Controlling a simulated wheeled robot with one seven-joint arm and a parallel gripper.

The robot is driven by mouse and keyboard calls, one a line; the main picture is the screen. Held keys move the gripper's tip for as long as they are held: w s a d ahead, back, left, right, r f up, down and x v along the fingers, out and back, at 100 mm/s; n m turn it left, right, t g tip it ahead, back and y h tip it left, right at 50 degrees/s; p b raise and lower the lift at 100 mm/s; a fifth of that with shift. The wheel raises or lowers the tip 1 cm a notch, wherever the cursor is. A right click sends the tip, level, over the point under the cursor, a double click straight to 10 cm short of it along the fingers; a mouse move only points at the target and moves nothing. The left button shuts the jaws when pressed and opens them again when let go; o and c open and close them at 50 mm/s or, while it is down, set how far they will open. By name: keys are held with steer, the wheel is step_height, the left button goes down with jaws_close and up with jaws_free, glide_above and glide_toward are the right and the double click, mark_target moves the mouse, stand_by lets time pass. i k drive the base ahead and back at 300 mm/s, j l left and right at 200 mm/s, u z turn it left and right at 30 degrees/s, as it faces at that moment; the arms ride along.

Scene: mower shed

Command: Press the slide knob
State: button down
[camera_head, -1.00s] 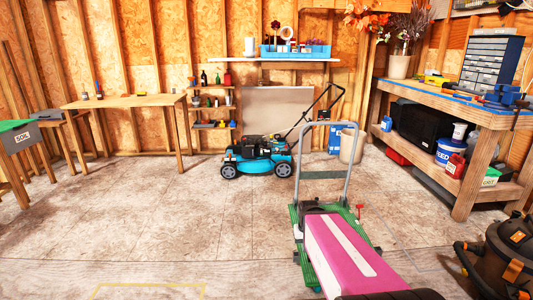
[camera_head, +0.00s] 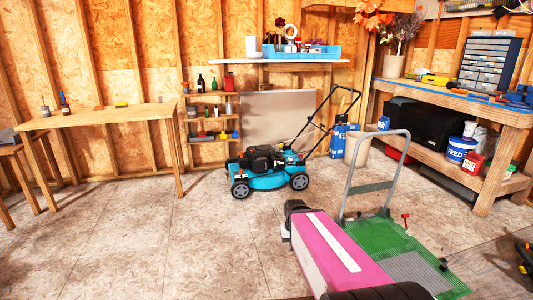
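No part can be clearly made out as the slide knob. A blue-and-black lawn mower (camera_head: 268,172) stands on the floor near the back wall, its handle rising to the right. A green platform cart (camera_head: 405,250) with a grey hoop handle stands in front of it to the right. A small red-topped part (camera_head: 406,217) sticks up at the cart's edge. My pink and white arm reaches up from the bottom of the picture, overlapping the cart in the view. No gripper fingers show.
A wooden table (camera_head: 110,115) stands at the left, and a workbench (camera_head: 450,102) with a lower shelf stands at the right. A wall shelf (camera_head: 275,62) holds a blue tray (camera_head: 325,52). Bare floor (camera_head: 150,240) lies open at the left and centre.

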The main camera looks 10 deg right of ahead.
mark_target(359, 213)
steer(key=i+j+z, duration=0.2)
steer(key=i+j, duration=0.75)
steer(key=i+l, duration=0.25)
steer(key=i, duration=0.15)
steer(key=i+l, duration=0.25)
steer(key=i, duration=0.15)
steer(key=l+z, duration=0.05)
